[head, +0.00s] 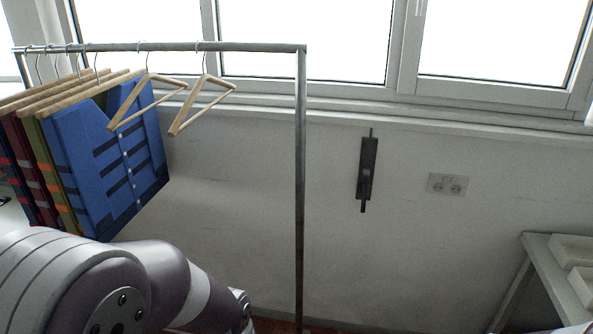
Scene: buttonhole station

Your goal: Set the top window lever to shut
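A dark metal lever fitting (367,170) is mounted on the white wall below the windows, right of the rail's post. It is a narrow upright plate with a thin rod out of its top and a short piece hanging below. Its lever part seems to lie along the plate, pointing down, but it is too small to tell its exact setting. My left arm reaches in from the lower left, well apart from the fitting, and its gripper is out of the picture. My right gripper is not in view.
A metal clothes rail (301,180) stands in front of the wall at left. It carries a blue cardigan (110,160), other garments and two empty wooden hangers (202,105). A double socket (447,185) is right of the fitting. A grey table (545,265) stands at lower right.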

